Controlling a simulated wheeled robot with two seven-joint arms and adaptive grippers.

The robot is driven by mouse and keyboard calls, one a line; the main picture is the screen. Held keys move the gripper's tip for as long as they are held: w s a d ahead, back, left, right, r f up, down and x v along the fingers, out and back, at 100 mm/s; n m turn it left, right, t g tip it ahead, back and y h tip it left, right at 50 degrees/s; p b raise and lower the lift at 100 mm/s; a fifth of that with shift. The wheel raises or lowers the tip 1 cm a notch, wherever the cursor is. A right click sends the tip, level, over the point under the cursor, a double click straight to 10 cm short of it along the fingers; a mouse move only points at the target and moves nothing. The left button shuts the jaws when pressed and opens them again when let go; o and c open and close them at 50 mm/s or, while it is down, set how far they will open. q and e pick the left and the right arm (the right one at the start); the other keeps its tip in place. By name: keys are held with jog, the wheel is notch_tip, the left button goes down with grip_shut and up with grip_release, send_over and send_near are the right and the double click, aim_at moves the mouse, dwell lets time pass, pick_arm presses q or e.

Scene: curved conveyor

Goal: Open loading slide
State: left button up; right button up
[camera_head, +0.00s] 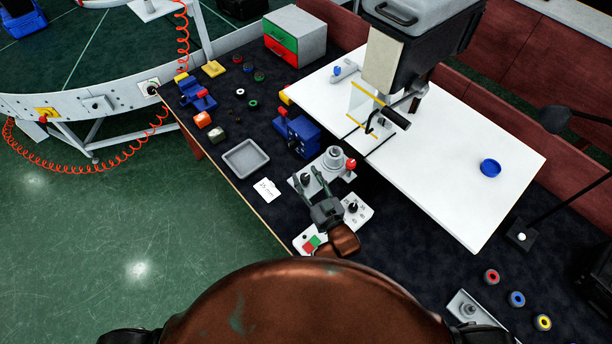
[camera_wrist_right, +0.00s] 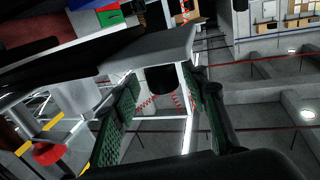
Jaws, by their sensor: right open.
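A grey metal fixture (camera_head: 333,156) with a round top and a red knob (camera_head: 351,164) stands on the dark table, just beyond my right gripper. Which part is the loading slide, I cannot tell. My right gripper (camera_head: 310,179) points away from me toward the fixture, its fingers spread. In the right wrist view its two green-padded fingers (camera_wrist_right: 165,107) are apart. A black rounded part (camera_wrist_right: 160,79) shows between them, under a pale plate. A red knob (camera_wrist_right: 48,153) shows at lower left, outside the fingers. Contact cannot be told. My left gripper is out of view.
A white control box (camera_head: 311,240) with red and green buttons lies beside the wrist. A blue device (camera_head: 298,137), a grey tray (camera_head: 246,159) and a white card (camera_head: 267,190) are nearby. A white board (camera_head: 450,190) lies at right, carrying a tall machine (camera_head: 385,60).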

jog(key=v, duration=1.1)
jog(key=shift+s, duration=0.25)
